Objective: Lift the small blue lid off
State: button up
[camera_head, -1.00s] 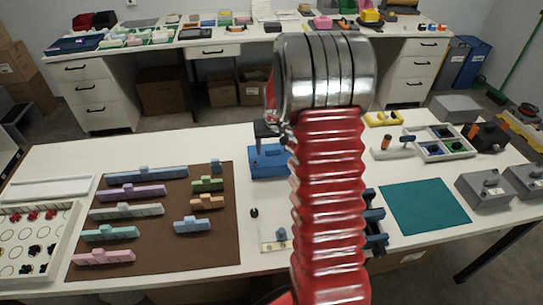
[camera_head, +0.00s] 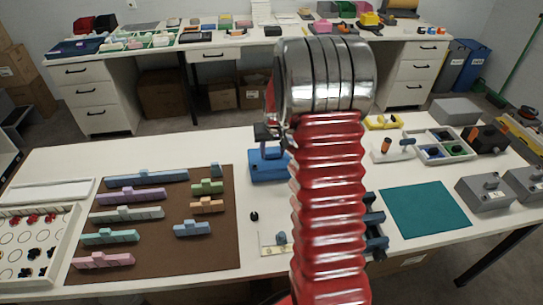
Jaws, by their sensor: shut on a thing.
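My gripper (camera_head: 266,136) is a small dark shape just above the box, beside the arm's metal joint. It is shut on the small blue lid (camera_head: 269,147) at the top of the box. The fingertips are small and mostly hidden. I cannot tell clearly whether the lid is apart from the box.
A brown board (camera_head: 150,255) with several coloured blocks lies to the left. A teal mat (camera_head: 425,208) lies to the right, with grey boxes (camera_head: 485,194) beyond it. A divided tray (camera_head: 440,147) stands at the back right.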

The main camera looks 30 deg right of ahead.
aim_at(273, 153)
notch_tip(273, 153, up, 10)
dwell(0.6)
dwell(0.4)
